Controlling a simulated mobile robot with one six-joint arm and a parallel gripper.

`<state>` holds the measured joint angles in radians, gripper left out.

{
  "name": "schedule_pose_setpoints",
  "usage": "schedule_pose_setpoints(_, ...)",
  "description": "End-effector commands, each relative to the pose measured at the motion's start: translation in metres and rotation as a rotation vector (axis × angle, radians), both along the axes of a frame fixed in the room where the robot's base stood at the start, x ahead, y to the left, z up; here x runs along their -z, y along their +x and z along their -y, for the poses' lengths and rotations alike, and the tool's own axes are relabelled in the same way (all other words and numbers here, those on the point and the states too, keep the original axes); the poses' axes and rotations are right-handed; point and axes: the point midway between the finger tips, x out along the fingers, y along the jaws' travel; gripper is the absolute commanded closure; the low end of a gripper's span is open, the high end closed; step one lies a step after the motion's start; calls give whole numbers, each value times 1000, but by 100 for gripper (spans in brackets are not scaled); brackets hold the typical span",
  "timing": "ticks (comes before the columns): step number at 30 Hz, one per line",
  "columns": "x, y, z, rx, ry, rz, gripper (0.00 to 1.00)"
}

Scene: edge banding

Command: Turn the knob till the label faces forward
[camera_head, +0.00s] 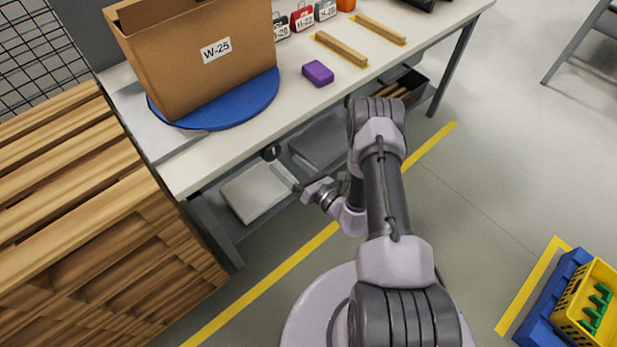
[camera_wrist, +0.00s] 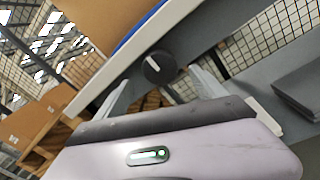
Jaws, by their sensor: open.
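A round black knob (camera_head: 270,152) with a white pointer mark sits at the bench's front edge, below the blue turntable (camera_head: 262,100). It shows large in the wrist view (camera_wrist: 158,67). A cardboard box (camera_head: 150,60) stands on the turntable. Its white label (camera_head: 216,50) reads W-25 and faces roughly toward the bench's front edge; I cannot tell whether it is exactly square to it. My gripper (camera_head: 284,172) is open just in front of the knob. In the wrist view its two fingers (camera_wrist: 160,80) lie on either side of the knob, with no clear contact.
The white bench (camera_head: 240,146) also holds a purple block (camera_head: 318,73), wooden strips (camera_head: 341,48) and several small tagged items at the back. A stack of wooden slats (camera_head: 90,210) stands at the left. A shelf with grey panels lies below the bench top.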

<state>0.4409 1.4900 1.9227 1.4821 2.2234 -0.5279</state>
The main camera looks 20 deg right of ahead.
Motion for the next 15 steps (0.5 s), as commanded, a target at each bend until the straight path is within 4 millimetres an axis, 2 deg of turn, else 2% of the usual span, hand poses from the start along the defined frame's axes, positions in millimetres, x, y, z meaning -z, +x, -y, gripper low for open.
schedule_pose_setpoints(3,-3,-35,17,8,4,-4,19)
schedule_pose_setpoints(7,-1,-67,29,7,5,-2,19)
schedule_pose_setpoints(12,2,-87,37,2,2,-1,19)
schedule_pose_setpoints(15,2,-90,38,0,2,0,19)
